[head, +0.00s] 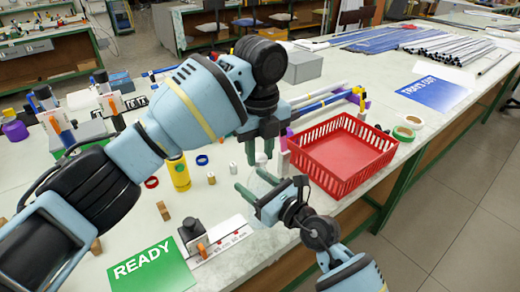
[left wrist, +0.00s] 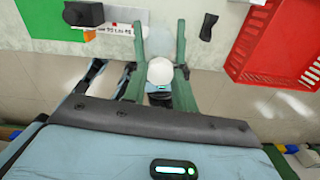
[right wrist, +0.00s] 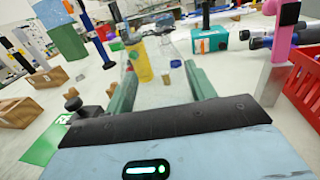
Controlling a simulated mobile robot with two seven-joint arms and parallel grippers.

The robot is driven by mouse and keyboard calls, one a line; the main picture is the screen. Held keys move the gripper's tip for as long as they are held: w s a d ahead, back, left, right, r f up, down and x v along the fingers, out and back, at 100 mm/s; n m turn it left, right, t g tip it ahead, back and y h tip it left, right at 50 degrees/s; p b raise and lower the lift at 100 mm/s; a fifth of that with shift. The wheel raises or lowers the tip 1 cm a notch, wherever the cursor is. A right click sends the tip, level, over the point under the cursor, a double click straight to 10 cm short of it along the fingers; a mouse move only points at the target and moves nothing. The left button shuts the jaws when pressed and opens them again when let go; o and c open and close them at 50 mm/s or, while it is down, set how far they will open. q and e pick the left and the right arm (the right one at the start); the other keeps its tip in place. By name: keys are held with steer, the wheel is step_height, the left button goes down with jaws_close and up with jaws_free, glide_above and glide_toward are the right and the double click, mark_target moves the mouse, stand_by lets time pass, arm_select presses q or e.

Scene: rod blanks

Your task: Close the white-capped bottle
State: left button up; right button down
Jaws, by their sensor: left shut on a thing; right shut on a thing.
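The white cap (head: 261,158) sits between the fingertips of my left gripper (head: 262,150), which is shut on it. The cap also shows as a white dome between the green fingers in the left wrist view (left wrist: 160,72). My right gripper (head: 257,186) is below and is shut on a clear bottle, which is hard to see in the head view. The clear bottle (right wrist: 166,85) stands between the fingers in the right wrist view. The cap is directly above the bottle. I cannot tell whether it touches or is seated on the bottle's neck.
A red crate (head: 342,158) stands just right of my grippers. A yellow bottle (head: 180,173) and small caps and rings are to the left. A green READY sign (head: 150,267) lies at the front left. Metal rods (head: 450,46) lie at the back right.

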arm_select(q)
steer(key=m, duration=0.8)
steer(key=shift+m, duration=0.4)
steer(key=o, duration=1)
step_height(320, 180, up, 12)
arm_select(e)
steer(key=shift+c, duration=2.2)
jaws_free()
steer(key=shift+s+d, duration=0.1)
